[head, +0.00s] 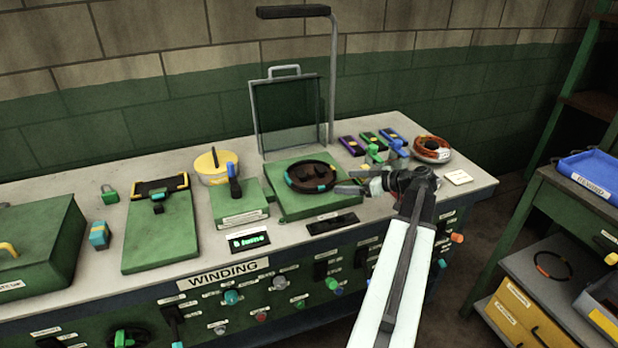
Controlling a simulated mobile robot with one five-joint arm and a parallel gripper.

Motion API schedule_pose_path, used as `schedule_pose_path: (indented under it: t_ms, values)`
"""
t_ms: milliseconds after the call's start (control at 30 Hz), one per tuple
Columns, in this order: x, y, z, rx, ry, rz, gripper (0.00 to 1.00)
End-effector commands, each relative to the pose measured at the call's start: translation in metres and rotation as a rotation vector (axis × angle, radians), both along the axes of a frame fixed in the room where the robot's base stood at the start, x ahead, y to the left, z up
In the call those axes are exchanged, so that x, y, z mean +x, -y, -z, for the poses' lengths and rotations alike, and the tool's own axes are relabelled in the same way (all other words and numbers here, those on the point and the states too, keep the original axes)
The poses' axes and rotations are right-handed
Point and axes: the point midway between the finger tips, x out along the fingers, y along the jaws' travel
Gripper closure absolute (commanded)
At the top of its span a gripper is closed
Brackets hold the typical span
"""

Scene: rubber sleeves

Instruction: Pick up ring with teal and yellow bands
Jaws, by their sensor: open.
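A black ring with small teal and yellow-orange bands (312,188) lies flat on a green machine plate (345,201) on the bench. Dark blocks show inside its opening. My gripper (345,182) is just right of the ring, reaching in from the right with its fingers pointing left. The fingers are apart with nothing seen between them. The fingertips are close to the ring's right edge; I cannot tell whether they touch it.
A clear guard (287,115) stands upright behind the ring, with a post (333,80) beside it. A lever box (240,203) is on the left. A wire coil (432,149) sits behind my gripper. Another dark ring (552,265) lies on the right cart's lower shelf.

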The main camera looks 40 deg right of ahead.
Motion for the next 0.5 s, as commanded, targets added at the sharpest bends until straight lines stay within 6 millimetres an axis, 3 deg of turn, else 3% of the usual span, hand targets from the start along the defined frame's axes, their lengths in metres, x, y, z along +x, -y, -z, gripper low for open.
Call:
schedule_pose_path:
  t_ms: [200,400,500]
  values:
    - [0.032,-0.009,0.017,0.0,0.0,-0.003,0.17]
    - [0.033,-0.009,0.015,0.001,0.0,-0.002,0.17]
    - [0.033,-0.009,0.015,0.001,0.0,-0.002,0.44]
